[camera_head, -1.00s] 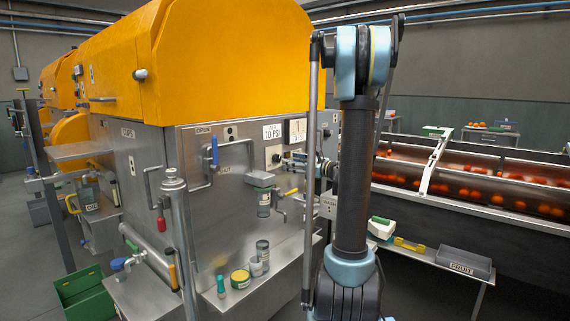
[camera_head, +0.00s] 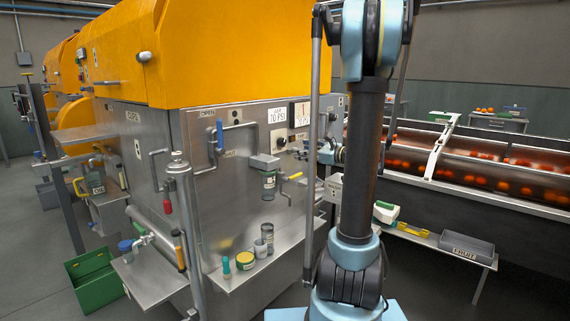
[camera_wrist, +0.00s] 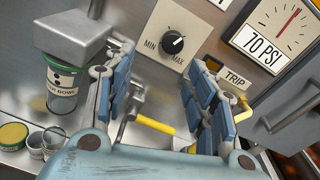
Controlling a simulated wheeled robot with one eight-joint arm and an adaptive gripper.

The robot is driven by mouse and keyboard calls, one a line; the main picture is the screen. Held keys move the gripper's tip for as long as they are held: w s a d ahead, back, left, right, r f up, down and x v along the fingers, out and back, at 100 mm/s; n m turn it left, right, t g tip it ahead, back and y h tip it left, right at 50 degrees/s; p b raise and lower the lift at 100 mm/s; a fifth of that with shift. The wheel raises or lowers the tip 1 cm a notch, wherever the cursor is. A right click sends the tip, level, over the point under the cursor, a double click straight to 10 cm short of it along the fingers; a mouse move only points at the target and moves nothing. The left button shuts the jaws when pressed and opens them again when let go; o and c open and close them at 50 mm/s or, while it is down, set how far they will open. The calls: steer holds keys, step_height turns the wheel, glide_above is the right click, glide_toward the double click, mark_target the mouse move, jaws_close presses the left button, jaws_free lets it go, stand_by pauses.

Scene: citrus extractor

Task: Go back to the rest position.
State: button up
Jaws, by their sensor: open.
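My gripper (camera_wrist: 160,95) is open in the wrist view, with blue-padded fingers at either side and nothing held between them. A valve with a yellow handle (camera_wrist: 155,124) shows behind and between the fingers; I cannot tell the distance. Beyond the gripper are a black MIN–MAX knob (camera_wrist: 173,43), a 70 PSI gauge (camera_wrist: 268,38) and a TRIP label (camera_wrist: 235,78). In the head view my arm stands upright right of centre, in front of the machine's steel panel (camera_head: 215,190).
A labelled jar (camera_wrist: 62,80) hangs under a grey block at left. Cans and a yellow-green tin (camera_head: 245,261) stand on the steel shelf. A green bin (camera_head: 95,281) is at lower left. A side table with a grey tray (camera_head: 467,247) and the orange-filled conveyor (camera_head: 455,168) are at right.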

steer(key=s+a+f+n+g+h, duration=0.2)
steer(key=s+a+f+n+g, duration=0.25)
steer(key=s, duration=0.45)
steer(key=s+a+f+n+g+h, duration=0.25)
steer(key=s+f+n, duration=0.25)
steer(key=s+n, duration=0.4)
steer(key=s+d+f+n+g+h, duration=0.1)
steer(key=s+d+f+n+h, duration=0.3)
steer(key=s, duration=0.5)
steer(key=s+d+f+n+g+h, duration=0.1)
steer(key=s+d+f+n+h, duration=0.3)
steer(key=s, duration=0.5)
steer(key=shift+s+d+f+n+g, duration=0.35)
steer(key=shift+d+f+n, duration=0.5)
steer(key=shift+n, duration=0.4)
steer(key=shift+w, duration=0.15)
steer(key=shift+w+f, duration=0.15)
steer(key=shift+w, duration=0.15)
